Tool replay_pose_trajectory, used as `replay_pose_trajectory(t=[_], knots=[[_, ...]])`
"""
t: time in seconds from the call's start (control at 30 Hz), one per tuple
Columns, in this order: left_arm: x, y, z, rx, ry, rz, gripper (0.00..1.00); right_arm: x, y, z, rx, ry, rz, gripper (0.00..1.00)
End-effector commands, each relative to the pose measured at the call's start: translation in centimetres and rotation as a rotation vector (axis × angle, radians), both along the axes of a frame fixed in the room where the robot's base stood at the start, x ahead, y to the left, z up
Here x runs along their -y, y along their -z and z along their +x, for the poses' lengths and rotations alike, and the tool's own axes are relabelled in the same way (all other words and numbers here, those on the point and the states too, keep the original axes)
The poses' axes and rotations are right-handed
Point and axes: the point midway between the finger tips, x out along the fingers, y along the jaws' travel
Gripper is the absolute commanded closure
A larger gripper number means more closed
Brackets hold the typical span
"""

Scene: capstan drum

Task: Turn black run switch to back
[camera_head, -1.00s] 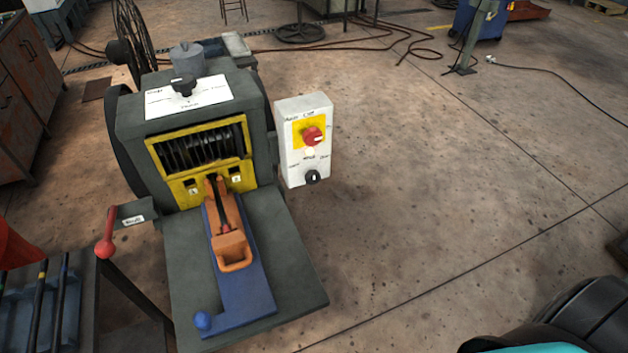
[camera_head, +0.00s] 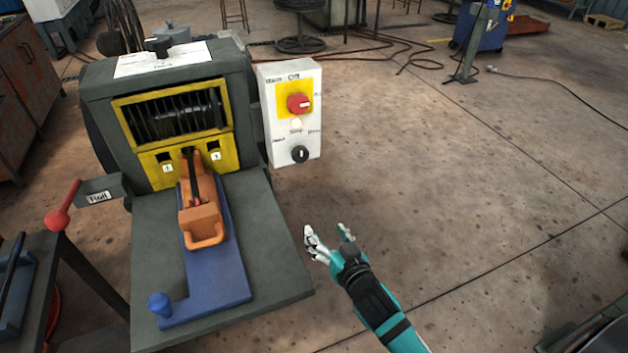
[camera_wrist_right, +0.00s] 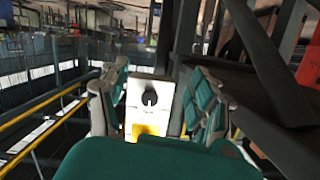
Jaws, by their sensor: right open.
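The black run switch (camera_head: 300,154) is a round knob with a white pointer mark, low on the white control box (camera_head: 284,130) at the right of the machine. In the head view its pointer looks about upright. The red main switch (camera_head: 299,103) sits above it on a yellow plate. My right gripper (camera_head: 329,236) is open and empty, below and to the right of the box, apart from it. In the right wrist view the black switch (camera_wrist_right: 149,98) shows between the open fingers, some way ahead. My left gripper is not in view.
The grey machine table (camera_head: 270,255) with an orange-handled tool (camera_head: 204,225) on a blue base stands left of my right gripper. A red-knobbed lever (camera_head: 58,220) is at the far left. The floor right of the box is clear.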

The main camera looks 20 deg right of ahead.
Motion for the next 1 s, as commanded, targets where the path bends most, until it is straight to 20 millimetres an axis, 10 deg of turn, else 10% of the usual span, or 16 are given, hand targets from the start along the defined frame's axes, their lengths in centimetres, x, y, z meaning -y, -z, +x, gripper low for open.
replay_pose_trajectory(t=[0.1, 0.27, 1.0], knots=[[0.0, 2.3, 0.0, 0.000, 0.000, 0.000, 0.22, -0.1, -6.0, 0.0, 0.151, 0.009, 0.050, 0.36], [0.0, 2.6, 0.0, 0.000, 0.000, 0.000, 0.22, -0.1, -9.8, -0.4, 0.229, 0.014, 0.080, 0.36], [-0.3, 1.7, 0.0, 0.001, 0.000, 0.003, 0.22, -0.6, -10.2, 13.2, 0.233, 0.012, 0.080, 0.36]])
